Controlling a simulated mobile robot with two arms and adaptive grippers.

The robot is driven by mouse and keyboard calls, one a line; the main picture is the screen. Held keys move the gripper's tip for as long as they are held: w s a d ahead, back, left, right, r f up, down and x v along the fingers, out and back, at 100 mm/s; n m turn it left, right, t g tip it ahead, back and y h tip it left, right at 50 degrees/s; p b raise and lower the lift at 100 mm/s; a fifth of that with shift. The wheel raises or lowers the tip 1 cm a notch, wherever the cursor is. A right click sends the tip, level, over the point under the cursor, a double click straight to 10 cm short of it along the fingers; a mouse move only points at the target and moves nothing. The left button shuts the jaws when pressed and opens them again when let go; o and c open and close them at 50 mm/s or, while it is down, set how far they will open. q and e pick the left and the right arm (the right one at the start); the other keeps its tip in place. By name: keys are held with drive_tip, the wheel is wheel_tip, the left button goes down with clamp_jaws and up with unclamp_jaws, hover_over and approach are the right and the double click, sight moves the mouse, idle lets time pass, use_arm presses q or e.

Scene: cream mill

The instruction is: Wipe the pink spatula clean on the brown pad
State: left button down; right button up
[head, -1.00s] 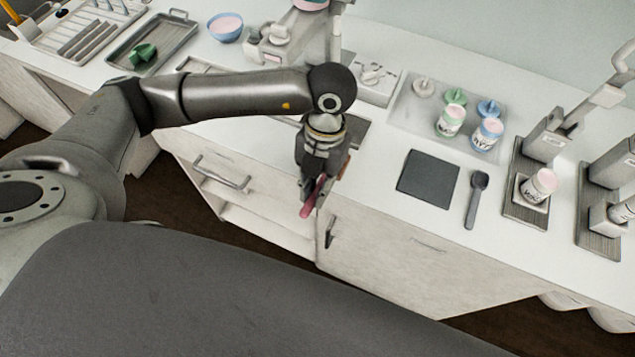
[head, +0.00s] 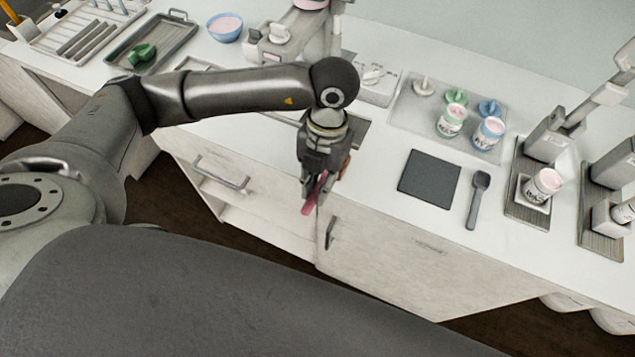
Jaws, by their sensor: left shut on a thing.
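My left gripper (head: 320,178) points down at the counter's front edge and is shut on the pink spatula (head: 312,196). The spatula's pink end sticks out below the fingers, tilted down to the left, in front of the cabinet face. The rest of the spatula is hidden by the gripper. A small brown patch (head: 346,165) shows just right of the gripper. It may be part of the brown pad, but most of it is hidden and I cannot tell whether the spatula touches it. My right gripper is not in view.
A dark grey mat (head: 429,179) and a grey spoon (head: 478,200) lie on the counter to the right. A blue bowl (head: 225,28) and a metal tray (head: 172,33) stand at the left.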

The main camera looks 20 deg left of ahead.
use_arm(q)
drive_tip(key=shift+s+p+v, duration=0.2)
drive_tip(key=shift+p+v, duration=0.35)
drive_tip(key=shift+v, duration=0.4)
drive_tip(key=shift+s+p+v, duration=0.25)
drive_tip(key=shift+p+v, duration=0.3)
drive_tip(key=shift+v, duration=0.45)
drive_tip(key=shift+s+p+v, duration=0.2)
drive_tip(key=shift+p+v, duration=0.35)
drive_tip(key=shift+v, duration=0.4)
drive_tip(key=shift+r, duration=0.15)
